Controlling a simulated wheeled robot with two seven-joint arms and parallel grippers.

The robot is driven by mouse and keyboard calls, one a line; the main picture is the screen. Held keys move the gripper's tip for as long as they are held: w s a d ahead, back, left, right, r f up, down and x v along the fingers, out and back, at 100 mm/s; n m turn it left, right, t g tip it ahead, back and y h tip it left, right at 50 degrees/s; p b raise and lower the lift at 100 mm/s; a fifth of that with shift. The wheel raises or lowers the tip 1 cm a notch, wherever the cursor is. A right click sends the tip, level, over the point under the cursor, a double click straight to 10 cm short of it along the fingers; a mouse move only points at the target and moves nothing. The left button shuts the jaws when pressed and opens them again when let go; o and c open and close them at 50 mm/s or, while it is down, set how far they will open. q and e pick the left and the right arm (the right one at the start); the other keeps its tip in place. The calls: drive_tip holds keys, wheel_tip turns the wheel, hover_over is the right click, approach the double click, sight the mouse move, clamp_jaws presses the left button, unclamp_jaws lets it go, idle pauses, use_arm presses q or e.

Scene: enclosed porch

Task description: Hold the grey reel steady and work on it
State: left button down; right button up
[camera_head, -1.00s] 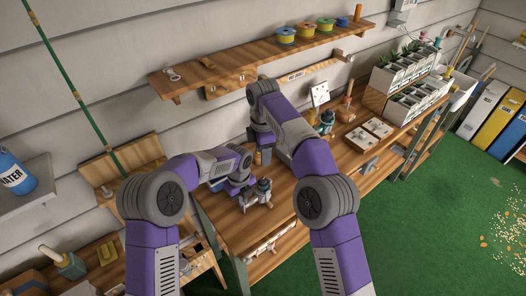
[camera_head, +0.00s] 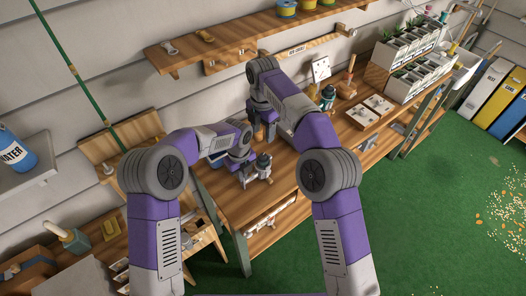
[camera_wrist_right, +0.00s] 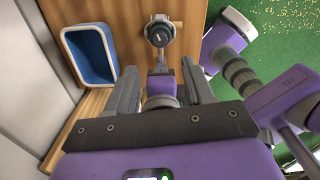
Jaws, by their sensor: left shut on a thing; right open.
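A small grey reel (camera_head: 263,165) with a dark body stands near the front edge of the wooden bench (camera_head: 284,177). My left gripper (camera_head: 247,178) is low at the reel's left side and shut on it; its fingertips are partly hidden. My right gripper (camera_head: 265,132) points down behind the reel, open, apart from it. In the right wrist view the reel (camera_wrist_right: 159,31) lies beyond my right gripper's spread fingers (camera_wrist_right: 164,88), near the top of the picture. Purple and grey parts of an arm of mine show between the fingers and the reel.
A blue tray (camera_wrist_right: 90,55) sits on the wood left of the reel in the right wrist view. Square boards (camera_head: 370,110), a teal item (camera_head: 328,97) and white planters (camera_head: 413,75) stand further right. A wall shelf (camera_head: 225,45) runs behind the bench.

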sight(263, 155)
wheel_tip(263, 155, down, 11)
drive_tip(key=shift+r, duration=0.1)
idle(0.3)
clamp_jaws()
